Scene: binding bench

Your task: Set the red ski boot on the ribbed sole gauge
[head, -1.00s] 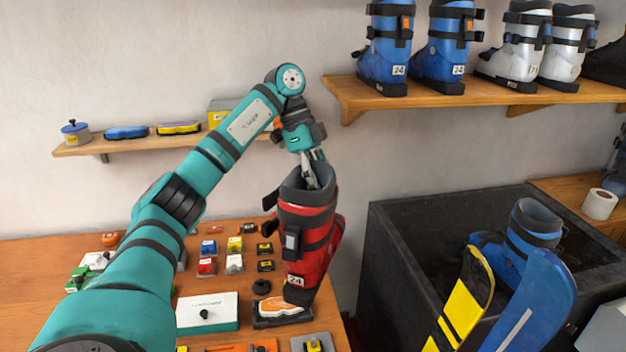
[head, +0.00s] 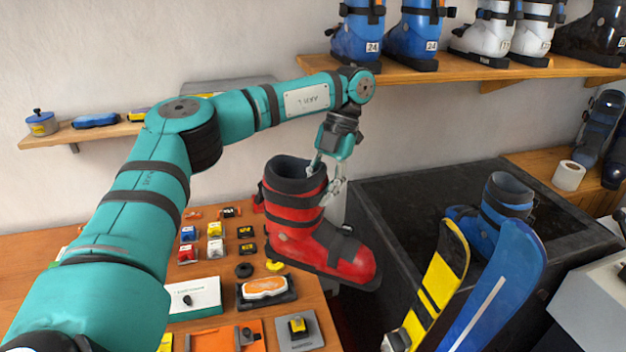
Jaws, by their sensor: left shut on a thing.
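The red ski boot (head: 312,232) hangs in the air past the right edge of the wooden bench, toe pointing right and tipped slightly down. My left gripper (head: 325,176) is shut on the rim of its dark cuff, at the right side of the opening. A dark base with an orange and white sole-shaped top (head: 266,288) lies on the bench, below and left of the boot. It may be the sole gauge, but I cannot make out ribs. My right gripper is not in view.
The wooden bench (head: 45,268) holds small coloured blocks, a white box (head: 193,298) and a grey plate with a yellow block (head: 298,330). A black bin (head: 385,215) stands right, with yellow and blue skis and a blue boot (head: 500,212). Boots line the upper shelf (head: 460,72).

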